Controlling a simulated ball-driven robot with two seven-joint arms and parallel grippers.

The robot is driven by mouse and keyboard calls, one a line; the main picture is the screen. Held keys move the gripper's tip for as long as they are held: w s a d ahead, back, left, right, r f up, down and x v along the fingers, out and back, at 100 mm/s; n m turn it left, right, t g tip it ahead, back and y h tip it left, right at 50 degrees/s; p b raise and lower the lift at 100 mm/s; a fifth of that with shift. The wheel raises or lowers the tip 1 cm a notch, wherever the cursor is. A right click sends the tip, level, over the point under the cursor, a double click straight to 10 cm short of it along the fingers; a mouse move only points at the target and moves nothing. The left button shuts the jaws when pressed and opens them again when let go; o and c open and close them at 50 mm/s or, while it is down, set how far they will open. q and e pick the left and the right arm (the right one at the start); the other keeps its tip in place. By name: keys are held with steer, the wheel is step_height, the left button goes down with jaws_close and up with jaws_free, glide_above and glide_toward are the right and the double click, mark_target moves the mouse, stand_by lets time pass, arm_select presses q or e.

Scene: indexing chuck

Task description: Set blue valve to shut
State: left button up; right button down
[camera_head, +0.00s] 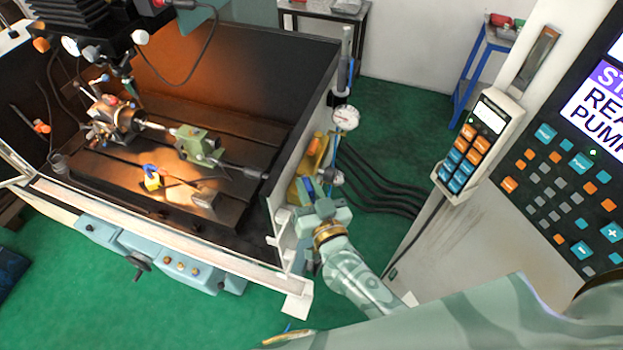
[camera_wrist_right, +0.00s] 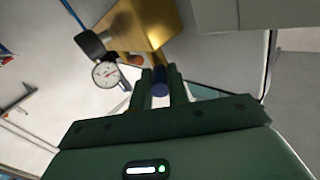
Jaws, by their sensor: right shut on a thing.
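The blue valve shows as a short blue handle (camera_wrist_right: 160,83) in the right wrist view, below a brass block (camera_wrist_right: 150,22). My right gripper (camera_wrist_right: 161,88) is shut on this blue handle, with one finger on each side. In the head view the gripper (camera_head: 313,196) is at the machine's right side wall, and a bit of blue (camera_head: 309,189) shows at its fingers. The fingers hide much of the handle, so its angle is hard to tell. My left gripper is not in view.
A round dial gauge (camera_head: 345,118) stands just behind the valve; it also shows in the wrist view (camera_wrist_right: 106,74). Black hoses (camera_head: 385,185) run over the green floor to the right. A control panel with a pendant (camera_head: 470,145) stands at right. The machine bed (camera_head: 120,170) lies left.

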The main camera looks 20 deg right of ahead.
steer(key=shift+a+m+h, duration=0.15)
steer(key=shift+m+h, duration=0.15)
steer(key=shift+h, duration=0.1)
steer(key=c, duration=1.3)
jaws_free()
steer(key=shift+c, duration=0.2)
steer(key=s+b, duration=0.2)
steer(key=s, duration=1.4)
steer(key=shift+s+d, duration=0.2)
steer(key=shift+d, duration=0.2)
